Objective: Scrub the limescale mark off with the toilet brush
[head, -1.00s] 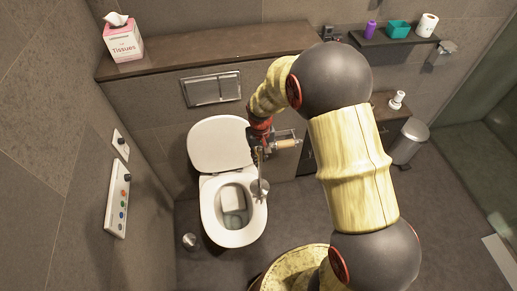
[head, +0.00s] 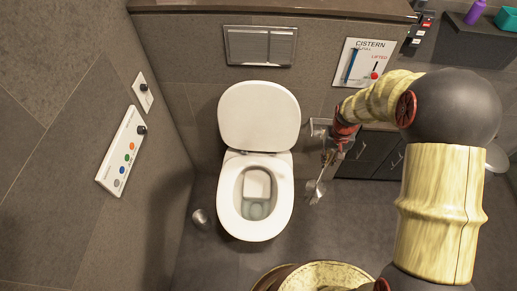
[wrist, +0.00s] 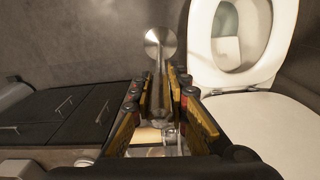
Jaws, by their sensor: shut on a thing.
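My gripper (head: 330,156) is shut on the toilet brush, to the right of the toilet. The brush (head: 315,187) hangs down with its metal end low, apart from the toilet's right rim. In the wrist view, the metal brush (wrist: 161,42) runs out between the fingers (wrist: 160,92) and ends in a round disc that hides the bristles. The white toilet (head: 228,207) has its lid up and its bowl open, with a little water at the bottom. A pale patch (head: 257,184) shows inside the bowl; I cannot tell whether it is the limescale mark.
A small metal container (head: 201,217) stands on the floor left of the toilet. A button panel (head: 122,152) is on the left wall. A cistern sign (head: 361,62) and flush plate (head: 260,46) are behind. Dark drawers (head: 368,155) stand right of my gripper.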

